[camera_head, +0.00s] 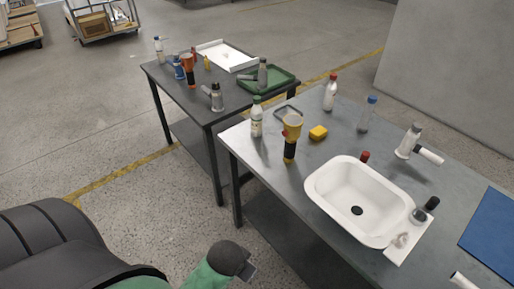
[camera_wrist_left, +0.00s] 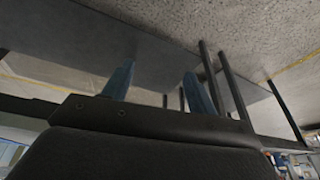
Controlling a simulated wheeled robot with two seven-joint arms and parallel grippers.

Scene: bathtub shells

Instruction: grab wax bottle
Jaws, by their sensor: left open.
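Which bottle is the wax bottle I cannot tell. On the near table, there is a white bottle with a green cap (camera_head: 256,120), a white bottle with a red cap (camera_head: 329,95), a greyish bottle with a blue cap (camera_head: 365,116) and a white bottle with a grey top (camera_head: 406,144). All stand upright. My left gripper shows in the left wrist view (camera_wrist_left: 159,75), its two bluish fingers apart with nothing between them. In the head view, my left arm is at the bottom, off the near table's left side and away from the bottles. My right gripper is out of view.
The far table (camera_head: 203,112) holds a green tray (camera_head: 283,78), a white tray (camera_head: 216,48) and several bottles.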

